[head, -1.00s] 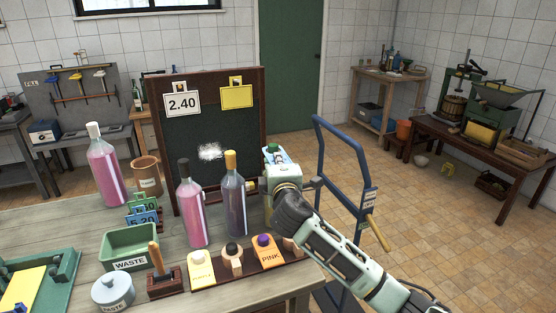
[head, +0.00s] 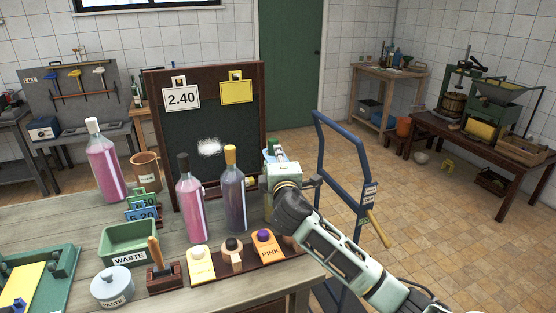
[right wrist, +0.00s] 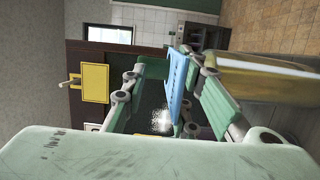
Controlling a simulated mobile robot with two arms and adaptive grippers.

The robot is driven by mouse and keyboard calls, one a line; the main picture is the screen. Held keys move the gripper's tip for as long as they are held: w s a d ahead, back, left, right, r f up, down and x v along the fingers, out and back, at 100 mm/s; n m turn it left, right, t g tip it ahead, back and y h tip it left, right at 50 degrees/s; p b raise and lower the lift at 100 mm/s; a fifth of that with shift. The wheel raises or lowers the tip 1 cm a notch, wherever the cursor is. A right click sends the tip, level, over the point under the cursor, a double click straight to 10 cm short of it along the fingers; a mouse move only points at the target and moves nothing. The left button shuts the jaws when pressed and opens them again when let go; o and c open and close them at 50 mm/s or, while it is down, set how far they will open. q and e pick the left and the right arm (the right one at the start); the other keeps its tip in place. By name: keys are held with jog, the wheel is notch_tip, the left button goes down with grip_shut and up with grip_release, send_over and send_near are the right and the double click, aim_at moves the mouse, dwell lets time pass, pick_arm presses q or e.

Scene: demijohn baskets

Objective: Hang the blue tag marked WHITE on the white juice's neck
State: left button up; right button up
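My right gripper (head: 274,152) is raised beside the dark purple bottle with the yellow cap (head: 234,190). In the right wrist view, its green pads (right wrist: 178,78) are shut on a thin blue tag (right wrist: 177,84), seen nearly edge-on; its lettering is not readable. A large pale-gold, bottle-like shape (right wrist: 255,78) is close beside the pads there and looks like the white juice. In the head view my gripper and arm mostly hide that spot. I cannot tell whether the tag touches its neck. My left gripper is not in view.
Pink bottles (head: 192,205) (head: 105,165) stand on the table. Blue and green price tags (head: 142,212), a WASTE bin (head: 128,242) and a stopper rack (head: 235,262) are nearby. A chalkboard (head: 215,125) stands behind; a blue hand truck (head: 322,150) is to the right.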

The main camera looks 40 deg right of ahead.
jog(key=shift+s, duration=0.1)
jog(key=v, duration=1.2)
dwell(0.5)
